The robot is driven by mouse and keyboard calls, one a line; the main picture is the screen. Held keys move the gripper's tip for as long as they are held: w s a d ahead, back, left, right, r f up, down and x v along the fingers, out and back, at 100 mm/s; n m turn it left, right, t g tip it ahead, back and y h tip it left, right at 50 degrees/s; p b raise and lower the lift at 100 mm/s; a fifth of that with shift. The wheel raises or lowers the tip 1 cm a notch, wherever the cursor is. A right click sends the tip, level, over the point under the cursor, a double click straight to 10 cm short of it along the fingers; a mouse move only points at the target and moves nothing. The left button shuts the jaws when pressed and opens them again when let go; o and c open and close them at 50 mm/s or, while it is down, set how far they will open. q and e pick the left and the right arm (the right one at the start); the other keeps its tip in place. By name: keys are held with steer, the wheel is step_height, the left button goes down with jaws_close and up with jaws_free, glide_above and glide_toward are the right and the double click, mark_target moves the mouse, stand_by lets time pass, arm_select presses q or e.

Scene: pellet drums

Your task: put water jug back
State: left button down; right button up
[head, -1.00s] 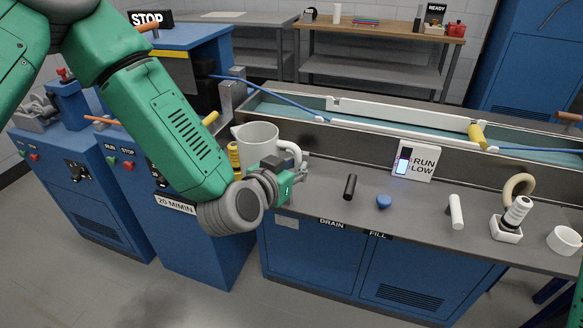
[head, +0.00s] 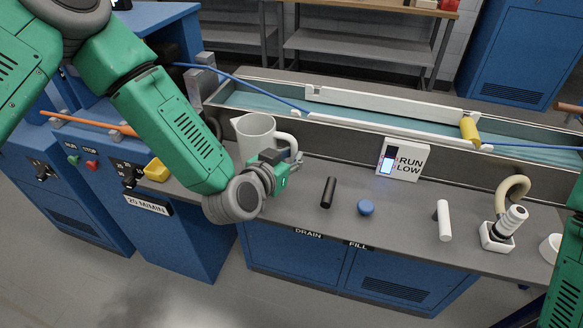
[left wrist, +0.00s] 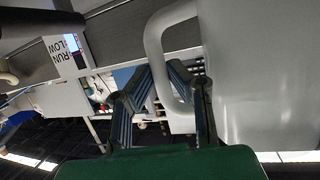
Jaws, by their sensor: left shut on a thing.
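The water jug (head: 253,140) is a pale grey pitcher at the left end of the bench, in front of the trough. It looks roughly upright, with its handle to the right. My left gripper (head: 284,172) is shut on the handle. In the left wrist view the two dark fingers (left wrist: 168,95) lie on either side of the pale handle (left wrist: 157,52), and the jug body (left wrist: 255,70) fills the right. My forearm and gripper hide the jug's base, so I cannot tell whether it touches the bench. My right gripper is out of view; only part of that arm shows.
On the bench (head: 395,225) are a black cylinder (head: 328,192), a blue knob (head: 365,208), a white cylinder (head: 443,220) and a hose fitting in a white holder (head: 497,237). A RUN LOW sign (head: 403,160) stands against the trough (head: 350,125), which has a blue line along it.

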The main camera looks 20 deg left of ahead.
arm_select(q)
steer(key=f, duration=0.2)
steer(key=shift+s+a+f, duration=0.1)
steer(key=shift+a+f, duration=0.15)
steer(key=shift+f, duration=0.05)
steer(key=shift+d+f, duration=0.1)
steer(key=shift+f, duration=0.2)
steer(key=shift+d, duration=0.6)
steer(key=shift+d+f, duration=0.1)
steer(key=shift+f, duration=0.1)
steer(key=c, duration=1.5)
jaws_free()
steer(key=shift+a, duration=0.55)
steer(key=v, duration=1.1)
steer(key=s+a+f+g, duration=0.4)
steer(key=s+f+g, duration=0.4)
steer(key=s+f, duration=0.65)
steer(key=s+a+f+n+g+y, duration=0.2)
steer(key=s+a+f+g, duration=0.3)
steer(key=s, duration=0.5)
steer(key=a+y, duration=0.1)
steer(key=a, duration=0.1)
steer(key=shift+s+a+g+b, duration=0.2)
steer(key=shift+a+g+b, duration=0.1)
steer(key=shift+a+b, duration=0.1)
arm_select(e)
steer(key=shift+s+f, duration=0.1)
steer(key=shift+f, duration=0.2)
